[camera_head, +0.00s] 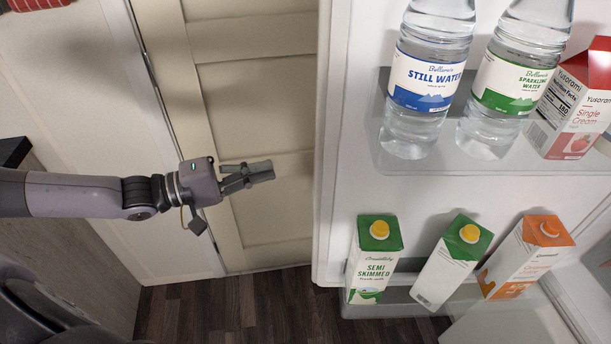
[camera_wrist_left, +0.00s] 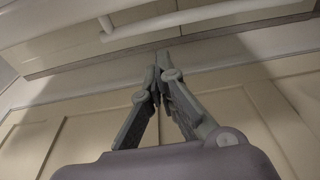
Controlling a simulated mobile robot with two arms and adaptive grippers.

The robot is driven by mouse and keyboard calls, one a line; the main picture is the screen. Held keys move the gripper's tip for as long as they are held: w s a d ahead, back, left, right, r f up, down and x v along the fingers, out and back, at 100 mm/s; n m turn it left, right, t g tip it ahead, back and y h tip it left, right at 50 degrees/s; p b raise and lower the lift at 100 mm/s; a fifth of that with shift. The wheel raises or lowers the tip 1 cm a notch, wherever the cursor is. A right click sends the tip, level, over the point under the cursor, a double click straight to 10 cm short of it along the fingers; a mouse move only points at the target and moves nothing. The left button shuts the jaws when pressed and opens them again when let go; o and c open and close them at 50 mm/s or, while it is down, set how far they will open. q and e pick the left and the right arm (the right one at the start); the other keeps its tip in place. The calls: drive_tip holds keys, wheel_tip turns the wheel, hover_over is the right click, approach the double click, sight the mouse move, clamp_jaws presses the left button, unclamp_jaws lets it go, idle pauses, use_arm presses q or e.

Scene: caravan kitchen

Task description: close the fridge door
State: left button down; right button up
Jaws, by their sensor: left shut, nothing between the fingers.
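The fridge door (camera_head: 333,190) stands open in the head view and fills the right side, with its inner face and shelves toward me. My left gripper (camera_head: 262,172) is shut and empty. It is to the left of the door's free edge, with a gap between them, in front of a cream panelled door. In the left wrist view the two fingers of the gripper (camera_wrist_left: 160,75) meet at the tips, and nothing is between them. My right gripper is not in view.
The upper door shelf holds a still water bottle (camera_head: 428,80), a sparkling water bottle (camera_head: 514,83) and a cream carton (camera_head: 576,105). The lower shelf holds a semi skimmed carton (camera_head: 374,262), another green-topped carton (camera_head: 452,262) and an orange-topped carton (camera_head: 525,257). Dark floor (camera_head: 240,305) lies below.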

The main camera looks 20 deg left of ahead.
use_arm(q)
drive_tip(key=x, duration=0.9)
drive_tip(key=shift+s+d+p, duration=0.4)
drive_tip(key=shift+s+p, duration=0.05)
drive_tip(key=shift+s, duration=0.4)
drive_tip(key=shift+s+d+p, duration=0.4)
drive_tip(key=shift+s+p, duration=0.05)
drive_tip(key=shift+s, duration=0.35)
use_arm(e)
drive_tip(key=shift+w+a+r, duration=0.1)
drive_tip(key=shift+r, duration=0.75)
